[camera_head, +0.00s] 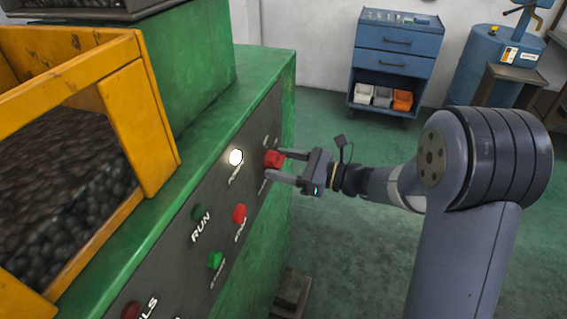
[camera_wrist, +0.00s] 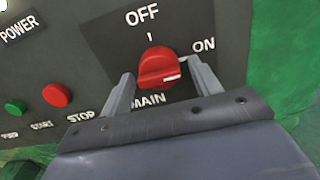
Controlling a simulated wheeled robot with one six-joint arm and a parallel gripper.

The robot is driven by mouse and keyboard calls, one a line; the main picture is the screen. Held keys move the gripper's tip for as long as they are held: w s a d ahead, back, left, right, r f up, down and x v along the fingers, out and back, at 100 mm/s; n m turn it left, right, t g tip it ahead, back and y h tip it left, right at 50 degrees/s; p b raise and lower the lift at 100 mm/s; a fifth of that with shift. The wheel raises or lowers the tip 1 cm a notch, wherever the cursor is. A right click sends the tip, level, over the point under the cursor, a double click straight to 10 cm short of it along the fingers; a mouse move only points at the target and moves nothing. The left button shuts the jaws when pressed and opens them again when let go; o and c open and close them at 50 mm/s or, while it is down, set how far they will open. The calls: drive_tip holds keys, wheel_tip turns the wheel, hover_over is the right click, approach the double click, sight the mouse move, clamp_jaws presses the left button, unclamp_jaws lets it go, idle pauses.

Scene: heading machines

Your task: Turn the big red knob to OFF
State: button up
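The big red knob (camera_head: 273,159) sits on the dark control panel of the green machine. In the wrist view the knob (camera_wrist: 157,66) has OFF printed above it, ON to its right and MAIN below. Its white mark points right, toward the ON side. My gripper (camera_head: 283,165) faces the panel with its fingers open, one on either side of the knob. In the wrist view my gripper's fingers (camera_wrist: 160,88) flank the knob; the left finger shows a small gap, and I cannot tell whether the right one touches.
A lit white POWER lamp (camera_head: 236,157), a red button (camera_head: 239,213) and a green button (camera_head: 215,259) are on the panel near the knob. A yellow frame (camera_head: 150,120) stands on the left. A blue drawer cart (camera_head: 396,60) stands behind.

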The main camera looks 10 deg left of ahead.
drive_tip(key=c, duration=0.9)
drive_tip(key=shift+o, duration=0.2)
drive_tip(key=shift+f+n+b, duration=0.15)
drive_tip(key=shift+n+b, duration=0.15)
drive_tip(key=shift+b, duration=0.25)
drive_tip(key=n+b, duration=1.7)
drive_tip(key=b, duration=0.5)
drive_tip(key=shift+w, duration=0.1)
drive_tip(key=shift+r, duration=0.2)
drive_tip(key=o, duration=1)
drive_tip(key=shift+c, duration=0.2)
